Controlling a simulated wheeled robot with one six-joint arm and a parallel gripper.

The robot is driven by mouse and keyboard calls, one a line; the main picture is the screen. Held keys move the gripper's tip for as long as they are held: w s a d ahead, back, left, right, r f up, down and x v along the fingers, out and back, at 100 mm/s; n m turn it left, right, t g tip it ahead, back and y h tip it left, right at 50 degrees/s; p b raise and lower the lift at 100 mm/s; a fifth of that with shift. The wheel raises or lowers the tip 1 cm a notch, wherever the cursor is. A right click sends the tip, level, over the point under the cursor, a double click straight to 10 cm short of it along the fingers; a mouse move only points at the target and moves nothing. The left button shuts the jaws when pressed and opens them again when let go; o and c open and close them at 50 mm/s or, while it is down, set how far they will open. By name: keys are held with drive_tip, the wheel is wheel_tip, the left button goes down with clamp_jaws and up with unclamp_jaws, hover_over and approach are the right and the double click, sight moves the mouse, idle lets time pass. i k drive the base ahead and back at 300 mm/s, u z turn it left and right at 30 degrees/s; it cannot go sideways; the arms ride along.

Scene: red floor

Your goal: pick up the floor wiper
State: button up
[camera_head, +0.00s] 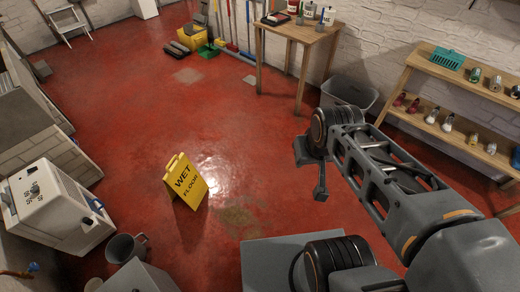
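Several long-handled cleaning tools (231,27) stand upright against the white brick wall at the back, left of the wooden table. One has a green broom head on the floor; others have red and blue handles with low heads. The floor wiper is likely among them, but the heads are too small to tell which one it is. My gripper (319,184) hangs at the end of my arm, right of the picture's middle, well in front of these tools and apart from them. It holds nothing that I can see. Its fingertips are seen too edge-on to show their gap.
A yellow wet-floor sign (186,181) stands on the red floor, left of my gripper. A yellow mop bucket (192,37) is beside the tools. A wooden table (297,31), grey bin (350,91) and shoe shelf (455,118) line the right. The middle floor is mostly clear.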

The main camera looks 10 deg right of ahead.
sight(248, 55)
drive_tip(key=u, duration=0.35)
drive_tip(key=i, duration=4.6)
drive_tip(key=u, duration=0.4)
drive_tip(key=i, duration=3.5)
drive_tip(key=z, duration=1.65)
